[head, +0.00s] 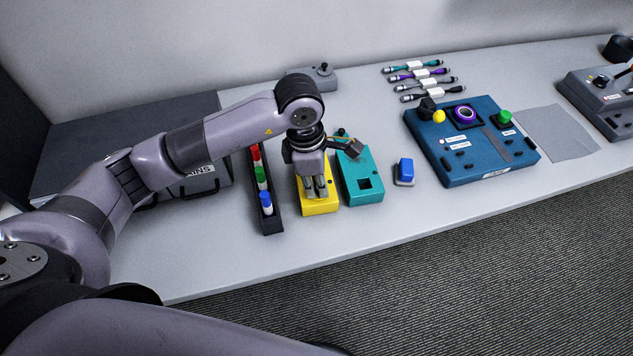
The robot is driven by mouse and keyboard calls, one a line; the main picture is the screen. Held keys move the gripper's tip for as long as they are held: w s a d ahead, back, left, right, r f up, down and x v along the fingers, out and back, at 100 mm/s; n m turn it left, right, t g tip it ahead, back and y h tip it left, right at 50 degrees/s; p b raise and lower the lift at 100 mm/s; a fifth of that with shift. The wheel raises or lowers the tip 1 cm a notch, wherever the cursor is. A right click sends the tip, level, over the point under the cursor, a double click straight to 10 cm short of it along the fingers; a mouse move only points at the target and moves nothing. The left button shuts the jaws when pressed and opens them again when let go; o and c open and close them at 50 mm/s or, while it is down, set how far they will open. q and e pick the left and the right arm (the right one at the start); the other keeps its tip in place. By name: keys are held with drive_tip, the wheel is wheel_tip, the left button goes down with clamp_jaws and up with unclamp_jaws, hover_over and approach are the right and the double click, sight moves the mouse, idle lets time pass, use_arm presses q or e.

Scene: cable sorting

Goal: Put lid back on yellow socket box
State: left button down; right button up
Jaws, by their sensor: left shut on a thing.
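The yellow socket box (324,207) lies on the table near the middle of the head view. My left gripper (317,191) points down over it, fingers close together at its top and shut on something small. The gripper hides the held part and much of the box's top, so I cannot tell whether the lid is in the fingers or how it sits on the box. My right gripper is not in view.
A teal socket box (360,188) stands close on the right, with a cable end behind it. A black rack (268,222) with coloured pieces is close on the left. A blue switch (405,171) and blue panel (462,178) lie further right. The front table strip is clear.

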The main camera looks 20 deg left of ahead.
use_arm(q)
drive_tip(key=shift+f, duration=0.1)
drive_tip(key=c, duration=1.5)
unclamp_jaws()
drive_tip(key=shift+c, duration=0.2)
drive_tip(key=shift+o, duration=0.3)
drive_tip(key=o, duration=0.4)
drive_tip(key=shift+r, duration=0.2)
drive_tip(key=shift+r+p, duration=1.75)
drive_tip(key=shift+r, duration=1.65)
